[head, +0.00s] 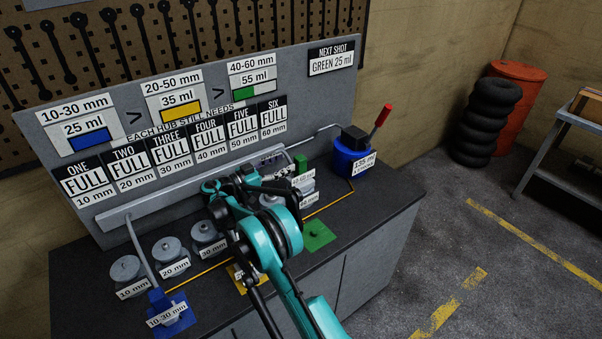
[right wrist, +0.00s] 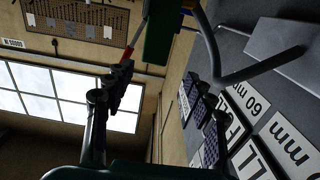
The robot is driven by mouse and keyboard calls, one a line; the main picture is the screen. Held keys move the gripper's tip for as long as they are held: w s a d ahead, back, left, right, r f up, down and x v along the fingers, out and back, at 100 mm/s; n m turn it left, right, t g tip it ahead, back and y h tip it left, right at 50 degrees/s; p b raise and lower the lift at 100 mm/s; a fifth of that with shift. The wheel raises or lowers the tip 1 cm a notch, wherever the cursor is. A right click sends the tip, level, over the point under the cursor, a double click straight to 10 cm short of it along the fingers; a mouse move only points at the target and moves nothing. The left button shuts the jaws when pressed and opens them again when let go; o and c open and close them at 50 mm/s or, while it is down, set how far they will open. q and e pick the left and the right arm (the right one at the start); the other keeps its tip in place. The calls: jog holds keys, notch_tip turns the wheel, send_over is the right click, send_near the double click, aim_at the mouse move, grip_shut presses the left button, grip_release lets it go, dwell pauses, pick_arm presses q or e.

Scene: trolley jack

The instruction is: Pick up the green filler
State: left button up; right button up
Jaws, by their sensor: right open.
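The green filler (head: 300,164) stands upright at the right part of the bench, beside a label reading 40-60 mm. Its lower part is hidden behind my right gripper and grey hub caps. My right gripper (head: 272,182) is open and empty, just left of the filler in the head view. In the right wrist view the dark green filler (right wrist: 160,32) shows at the top, beyond the two spread fingers (right wrist: 158,80); I see no contact. My left gripper is out of view.
A green pad (head: 317,235) lies bare at right. A blue tank (head: 353,160) with a red-handled lever stands back right. The sign board (head: 215,85) rises behind. Grey hoses run nearby.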

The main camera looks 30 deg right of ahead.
aim_at(296, 160)
jog(key=shift+d+f+b, duration=0.1)
jog(key=shift+d+b, duration=0.2)
jog(key=shift+d, duration=0.75)
jog(key=d, duration=0.1)
jog(key=d+b, duration=0.1)
jog(key=d, duration=0.1)
jog(key=d+b, duration=0.1)
jog(key=shift+s+d+f, duration=0.2)
jog(key=shift+s+f, duration=0.05)
jog(key=shift+f, duration=0.05)
jog(key=shift+w+d, duration=0.1)
jog(key=shift+d, duration=0.3)
jog(key=shift+r, duration=0.15)
jog(key=shift+c, duration=1.2)
grip_shut()
